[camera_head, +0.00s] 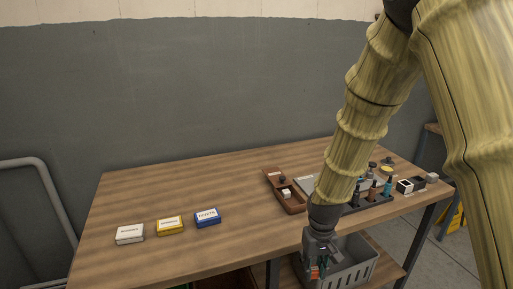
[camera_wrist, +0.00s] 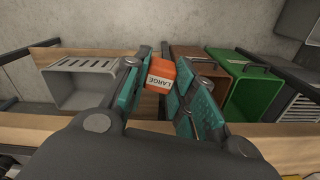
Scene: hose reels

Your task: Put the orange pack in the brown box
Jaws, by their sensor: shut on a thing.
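My gripper (camera_wrist: 158,85) is shut on the orange pack (camera_wrist: 160,72), which has a white label reading LARGE. In the head view my gripper (camera_head: 318,268) is low at the table's front edge, and a bit of orange shows between its fingers. The brown box (camera_wrist: 222,66) is an open bin right of the pack in the wrist view, partly hidden behind the right finger. The pack is apart from its visible part. I cannot make out this box clearly in the head view.
A grey slotted crate (camera_wrist: 62,92) is left of my gripper in the wrist view, and a green box (camera_wrist: 257,92) is right of the brown one. On the table (camera_head: 150,200) are white, yellow and blue packs (camera_head: 207,217), a wooden tray (camera_head: 293,208) and small bottles.

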